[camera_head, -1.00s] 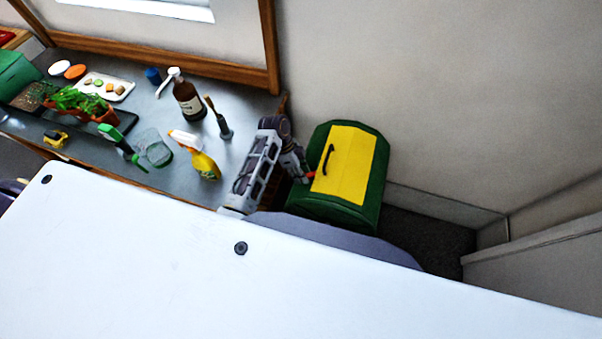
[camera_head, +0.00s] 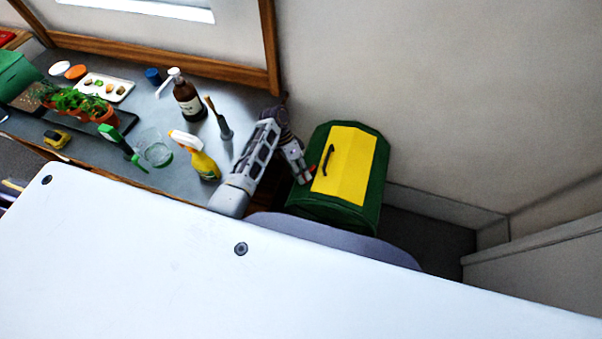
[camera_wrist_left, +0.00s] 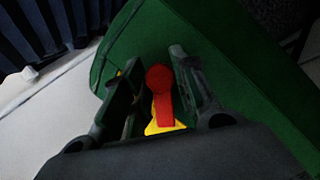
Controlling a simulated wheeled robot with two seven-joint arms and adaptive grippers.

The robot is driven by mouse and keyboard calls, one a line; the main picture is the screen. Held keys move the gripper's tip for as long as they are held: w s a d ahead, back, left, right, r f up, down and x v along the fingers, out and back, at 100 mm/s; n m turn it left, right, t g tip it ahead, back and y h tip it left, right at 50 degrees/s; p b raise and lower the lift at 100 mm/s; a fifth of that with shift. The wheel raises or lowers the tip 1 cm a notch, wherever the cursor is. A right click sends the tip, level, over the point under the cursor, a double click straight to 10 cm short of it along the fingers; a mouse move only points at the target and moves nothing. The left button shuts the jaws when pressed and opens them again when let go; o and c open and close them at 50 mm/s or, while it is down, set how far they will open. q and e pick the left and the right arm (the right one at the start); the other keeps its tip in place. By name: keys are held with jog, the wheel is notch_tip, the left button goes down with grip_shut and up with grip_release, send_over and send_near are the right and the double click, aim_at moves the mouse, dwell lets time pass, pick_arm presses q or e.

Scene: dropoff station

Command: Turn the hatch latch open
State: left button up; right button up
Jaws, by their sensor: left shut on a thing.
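The hatch is a yellow panel (camera_head: 345,165) with a black handle on the front of a dark green bin (camera_head: 376,187). A small red latch (camera_head: 311,169) sits at the panel's left edge. In the left wrist view the latch (camera_wrist_left: 162,95) has a round head and a straight arm, with a yellow patch behind its lower end. My left gripper (camera_head: 303,173) reaches the latch from the left. In the wrist view its fingers (camera_wrist_left: 155,72) stand on either side of the latch, shut on it. The right gripper is out of view.
A table left of the bin holds a yellow spray bottle (camera_head: 204,164), a brown pump bottle (camera_head: 188,102), a glass (camera_head: 156,150), a brush (camera_head: 221,122) and potted plants (camera_head: 72,102). A wall stands behind the bin. Floor shows right of it.

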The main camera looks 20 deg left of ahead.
pick_arm(q)
jog(key=n+g+h, duration=0.1)
jog(key=n, duration=0.3)
jog(key=n+h, duration=0.2)
jog(key=n, duration=0.2)
jog(key=shift+a+f, duration=0.1)
dwell(0.5)
jog(key=o, duration=1)
jog(key=shift+v, duration=6)
jog(key=shift+w+f, duration=0.1)
jog(key=shift+f, duration=0.05)
